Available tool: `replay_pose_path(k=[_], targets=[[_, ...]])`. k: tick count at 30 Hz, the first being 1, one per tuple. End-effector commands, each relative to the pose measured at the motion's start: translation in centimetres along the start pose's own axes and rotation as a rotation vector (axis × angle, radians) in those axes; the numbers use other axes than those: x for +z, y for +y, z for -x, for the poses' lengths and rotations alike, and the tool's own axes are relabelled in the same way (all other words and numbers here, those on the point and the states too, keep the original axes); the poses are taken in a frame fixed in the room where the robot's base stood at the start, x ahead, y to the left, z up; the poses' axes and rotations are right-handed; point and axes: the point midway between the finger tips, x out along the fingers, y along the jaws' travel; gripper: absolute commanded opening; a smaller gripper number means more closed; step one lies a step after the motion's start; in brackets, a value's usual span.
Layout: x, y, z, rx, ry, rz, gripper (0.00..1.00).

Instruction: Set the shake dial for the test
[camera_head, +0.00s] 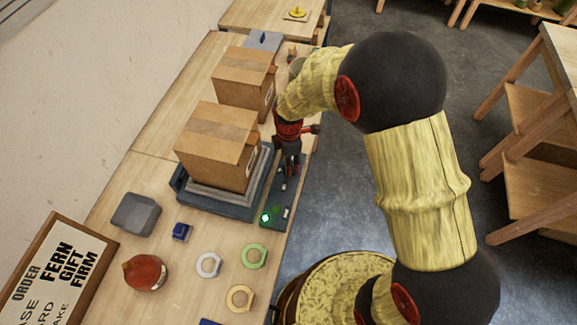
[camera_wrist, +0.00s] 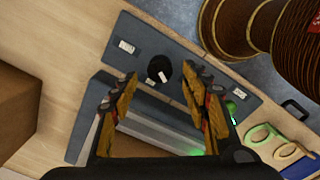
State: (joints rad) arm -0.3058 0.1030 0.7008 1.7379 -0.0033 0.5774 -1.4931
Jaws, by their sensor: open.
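The shake dial is a black round knob (camera_wrist: 159,70) with a white mark, on a dark blue-grey control panel (camera_wrist: 205,66) in the wrist view. My gripper (camera_wrist: 164,82) is open, its two fingers on either side of the knob in the picture; I cannot tell whether they touch it. In the head view my gripper (camera_head: 288,168) points down over the panel (camera_head: 275,205), along the right side of the shaker base, and hides the dial. A green light (camera_head: 265,217) glows at the panel's near end. A white label (camera_wrist: 126,46) sits at the other end.
A cardboard box (camera_head: 218,140) stands on the shaker base (camera_head: 182,190) close beside my gripper, with another box (camera_head: 243,80) behind.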

Motion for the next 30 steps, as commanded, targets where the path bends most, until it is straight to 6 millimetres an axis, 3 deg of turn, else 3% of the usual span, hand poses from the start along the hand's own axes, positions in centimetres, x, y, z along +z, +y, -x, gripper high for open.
replay_pose_path(k=[6, 17, 30], targets=[[0.0, 0.0, -2.7, -0.001, 0.0, -0.001, 0.46], [0.0, 0.0, -3.2, 0.001, 0.0, -0.002, 0.46], [0.0, 0.0, -3.2, 0.001, 0.0, -0.002, 0.23]])
